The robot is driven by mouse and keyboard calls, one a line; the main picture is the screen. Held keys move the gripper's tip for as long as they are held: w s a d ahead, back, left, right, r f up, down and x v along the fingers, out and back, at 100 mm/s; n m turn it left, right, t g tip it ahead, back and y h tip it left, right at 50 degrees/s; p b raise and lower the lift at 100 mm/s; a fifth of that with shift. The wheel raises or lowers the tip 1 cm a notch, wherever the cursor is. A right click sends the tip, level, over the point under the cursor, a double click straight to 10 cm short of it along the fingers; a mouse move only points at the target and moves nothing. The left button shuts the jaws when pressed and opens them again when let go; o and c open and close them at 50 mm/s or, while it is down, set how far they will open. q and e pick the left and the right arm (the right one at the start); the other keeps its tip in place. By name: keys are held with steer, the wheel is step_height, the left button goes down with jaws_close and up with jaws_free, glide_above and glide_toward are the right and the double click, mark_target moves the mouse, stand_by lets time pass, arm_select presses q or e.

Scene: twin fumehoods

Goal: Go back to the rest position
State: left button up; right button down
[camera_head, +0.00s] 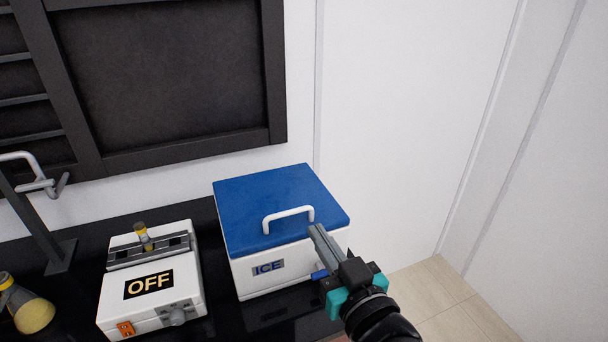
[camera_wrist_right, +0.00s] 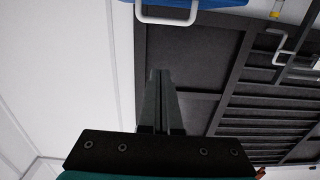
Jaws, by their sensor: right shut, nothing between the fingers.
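My right gripper (camera_head: 316,232) is shut and empty. In the head view its fingertips are by the right front part of the ice box lid, close to the white handle (camera_head: 288,215); whether they touch the lid I cannot tell. In the right wrist view the shut fingers (camera_wrist_right: 159,75) point up the picture, and the white lid handle (camera_wrist_right: 166,15) lies above the tips with a gap between. The ice box (camera_head: 268,276) is white with a blue lid (camera_head: 250,195), which is on. My left gripper is not in view.
A white device marked OFF (camera_head: 150,285) stands left of the ice box, with a small yellow-capped vial (camera_head: 143,236) on top. A flask with yellow contents (camera_head: 30,312) and a metal stand (camera_head: 40,225) are further left. White wall and floor lie to the right.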

steer(key=s+d+f+m+g+h, duration=0.1)
steer(key=s+d+f+g+h, duration=0.2)
steer(key=s+d+f+g, duration=0.4)
steer(key=s+d+f+m+g+h, duration=0.1)
steer(key=s+d+f+g+h, duration=0.2)
steer(key=f, duration=0.6)
steer(key=s+f+g, duration=0.3)
steer(key=s, duration=0.7)
step_height(320, 180, down, 27)
steer(key=s+g+b, duration=0.2)
steer(key=b, duration=0.3)
steer(key=s+d+f+b, duration=0.1)
steer(key=s+f+b, duration=0.1)
steer(key=s+f, duration=0.5)
steer(key=s+d+f+b, duration=0.2)
steer(key=s+f, duration=0.6)
steer(key=f, duration=0.3)
steer(key=shift+s+d+f+n+g+y, duration=0.15)
steer(key=shift+d+f+n+g+y, duration=0.15)
steer(key=shift+n+g, duration=0.1)
